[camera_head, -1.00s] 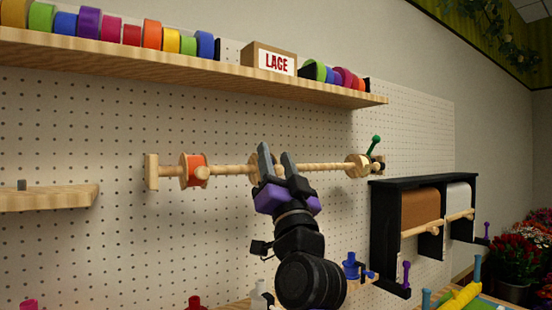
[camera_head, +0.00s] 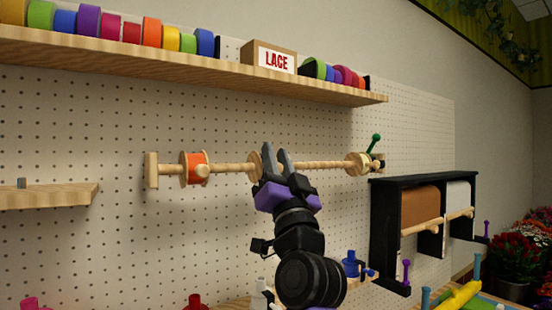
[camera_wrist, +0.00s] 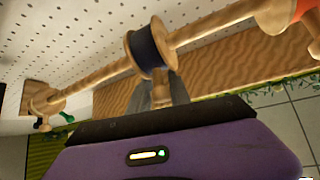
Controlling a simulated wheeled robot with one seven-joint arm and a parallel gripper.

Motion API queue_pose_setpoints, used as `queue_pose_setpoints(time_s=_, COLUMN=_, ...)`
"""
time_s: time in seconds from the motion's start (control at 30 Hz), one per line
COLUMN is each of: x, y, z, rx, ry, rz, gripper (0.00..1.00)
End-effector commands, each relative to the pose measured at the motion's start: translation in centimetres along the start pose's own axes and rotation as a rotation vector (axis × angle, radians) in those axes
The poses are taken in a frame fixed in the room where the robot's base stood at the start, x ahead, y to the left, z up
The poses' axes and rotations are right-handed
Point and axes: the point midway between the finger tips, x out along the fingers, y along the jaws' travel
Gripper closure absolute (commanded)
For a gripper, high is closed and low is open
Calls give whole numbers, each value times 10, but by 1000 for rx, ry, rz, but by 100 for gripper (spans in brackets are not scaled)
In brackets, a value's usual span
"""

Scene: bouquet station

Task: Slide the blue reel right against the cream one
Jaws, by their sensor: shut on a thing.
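The blue reel (camera_wrist: 151,47) has wooden flanges and a dark blue winding, and sits on the wooden rod. In the head view only its pale flange (camera_head: 255,166) shows beside my fingers. My gripper (camera_head: 277,158) is shut on the blue reel; in the wrist view its fingers (camera_wrist: 160,90) are at the reel's lower side, their tips partly hidden. The cream reel (camera_head: 358,165) is near the rod's right end, with a clear stretch of rod between it and the blue reel. It appears small at the left in the wrist view (camera_wrist: 46,103).
An orange reel (camera_head: 195,168) sits on the rod's left part. A green-handled peg (camera_head: 375,143) stands beside the cream reel. A shelf of ribbon rolls (camera_head: 200,65) runs above. A black paper-roll rack (camera_head: 415,230) is at the lower right.

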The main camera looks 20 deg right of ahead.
Motion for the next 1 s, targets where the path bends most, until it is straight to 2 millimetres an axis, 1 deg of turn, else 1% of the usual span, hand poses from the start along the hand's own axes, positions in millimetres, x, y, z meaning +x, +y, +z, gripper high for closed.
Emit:
queue_pose_setpoints(time_s=0.77, x=0, y=0, z=0, rx=4, ry=-1, rz=-2, gripper=100)
queue_pose_setpoints(time_s=0.87, x=0, y=6, z=-1, rx=3, ry=0, rz=-1, gripper=100)
queue_pose_setpoints(time_s=1.0, x=3, y=24, z=-4, rx=0, ry=2, rz=1, gripper=100)
